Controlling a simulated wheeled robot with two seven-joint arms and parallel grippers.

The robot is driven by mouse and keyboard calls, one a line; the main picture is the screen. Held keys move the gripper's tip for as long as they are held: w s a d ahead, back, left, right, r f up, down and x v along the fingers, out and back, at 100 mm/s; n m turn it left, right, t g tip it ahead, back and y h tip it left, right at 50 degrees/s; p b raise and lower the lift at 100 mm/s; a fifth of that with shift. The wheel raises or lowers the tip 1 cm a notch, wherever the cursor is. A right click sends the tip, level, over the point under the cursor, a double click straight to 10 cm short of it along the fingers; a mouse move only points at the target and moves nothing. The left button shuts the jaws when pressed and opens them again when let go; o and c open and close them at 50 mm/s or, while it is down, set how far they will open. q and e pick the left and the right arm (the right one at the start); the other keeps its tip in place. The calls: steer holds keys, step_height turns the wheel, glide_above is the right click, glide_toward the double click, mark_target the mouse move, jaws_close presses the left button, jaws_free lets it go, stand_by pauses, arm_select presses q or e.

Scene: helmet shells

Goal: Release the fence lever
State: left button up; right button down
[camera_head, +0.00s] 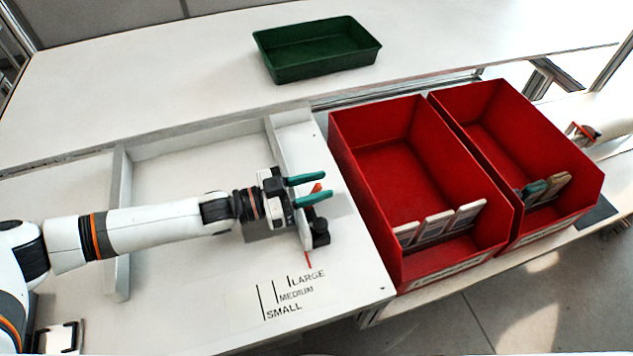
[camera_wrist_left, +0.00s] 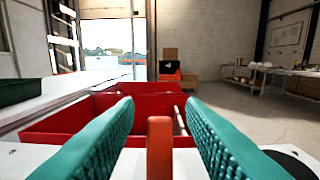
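The fence (camera_head: 293,150) is a white bar on the white board, near the left red bin. Its lever (camera_head: 317,188) is orange-red and stands at the fence's near part, beside a black knob (camera_head: 320,232). My left gripper (camera_head: 318,188) is open, its two teal fingers pointing right with the lever between them. In the left wrist view the lever (camera_wrist_left: 159,148) stands upright between the fingers, with gaps on both sides. The fingers do not appear to touch it. My right gripper is not clearly in view; part of my other arm may show at the right edge.
Two red bins (camera_head: 345,135) (camera_head: 500,95) stand right of the fence, with several flat pieces inside. A green tray (camera_head: 280,72) lies on the back table. Size marks (camera_head: 290,293) reading small, medium and large are on the board in front, with a red pointer line near large.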

arm_select(q)
steer(key=shift+d, duration=0.2)
jaws_close()
steer(key=shift+a+f+b, duration=0.1)
steer(key=shift+f+b, duration=0.1)
steer(key=shift+b, duration=0.25)
steer(key=h+b, duration=0.1)
steer(key=a+h+b, duration=0.1)
steer(key=b, duration=0.1)
steer(key=shift+s+t, duration=0.15)
steer(key=shift+t, duration=0.15)
steer(key=shift+r, duration=0.35)
